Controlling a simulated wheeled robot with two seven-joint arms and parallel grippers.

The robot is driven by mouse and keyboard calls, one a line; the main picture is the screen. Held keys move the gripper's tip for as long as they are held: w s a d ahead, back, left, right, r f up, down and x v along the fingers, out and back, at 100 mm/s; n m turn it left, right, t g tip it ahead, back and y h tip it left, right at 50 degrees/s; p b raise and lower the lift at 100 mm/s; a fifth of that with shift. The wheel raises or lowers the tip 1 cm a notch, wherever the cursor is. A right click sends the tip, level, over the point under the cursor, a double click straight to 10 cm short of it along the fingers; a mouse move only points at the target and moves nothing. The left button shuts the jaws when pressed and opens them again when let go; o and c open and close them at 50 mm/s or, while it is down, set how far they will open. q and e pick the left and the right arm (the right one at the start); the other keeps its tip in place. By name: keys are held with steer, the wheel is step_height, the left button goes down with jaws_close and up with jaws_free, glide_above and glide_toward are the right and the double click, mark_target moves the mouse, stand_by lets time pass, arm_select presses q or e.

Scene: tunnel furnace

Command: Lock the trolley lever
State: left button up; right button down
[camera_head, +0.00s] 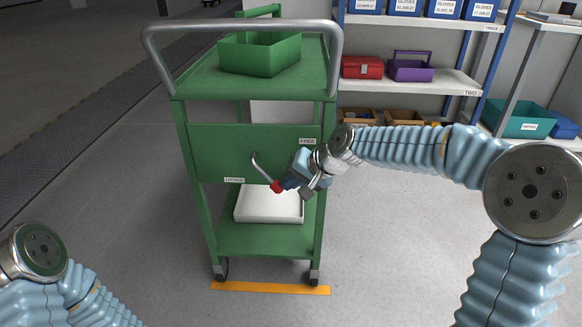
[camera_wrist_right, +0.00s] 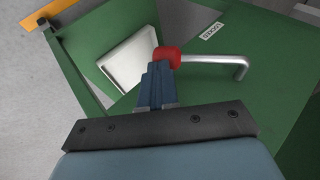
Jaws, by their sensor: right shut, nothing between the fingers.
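The trolley lever (camera_head: 264,169) is a bent silver rod on the front of the green trolley (camera_head: 215,150). It slants down and right to a red knob (camera_head: 277,187). A "LOCKED" label (camera_head: 234,180) is lower left of the rod and a "FREE" label (camera_head: 307,141) is upper right. My right gripper (camera_head: 286,184) is shut and empty, its fingertips at the red knob; I cannot tell whether they touch. The wrist view shows the fingertips (camera_wrist_right: 157,72) just beside the knob (camera_wrist_right: 166,56), with the rod (camera_wrist_right: 215,60) beyond. My left gripper is out of view.
A green box (camera_head: 259,57) stands on the trolley's top and a white tray (camera_head: 268,207) on its lower shelf. A yellow floor strip (camera_head: 270,287) lies at its front wheels. Shelves with boxes (camera_head: 410,69) stand behind right. The floor left is clear.

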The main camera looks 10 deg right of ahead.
mark_target(277, 193)
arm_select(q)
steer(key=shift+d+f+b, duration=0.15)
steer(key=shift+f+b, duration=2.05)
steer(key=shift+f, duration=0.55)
arm_select(e)
steer(key=shift+y, duration=0.7)
steer(key=shift+w+a+f, duration=0.25)
steer(key=shift+a+f, duration=0.55)
steer(key=shift+f, duration=0.2)
steer(key=shift+w+a+f, duration=0.2)
steer(key=shift+a+f, duration=0.55)
steer(key=shift+f, duration=0.25)
steer(key=shift+a, duration=0.1)
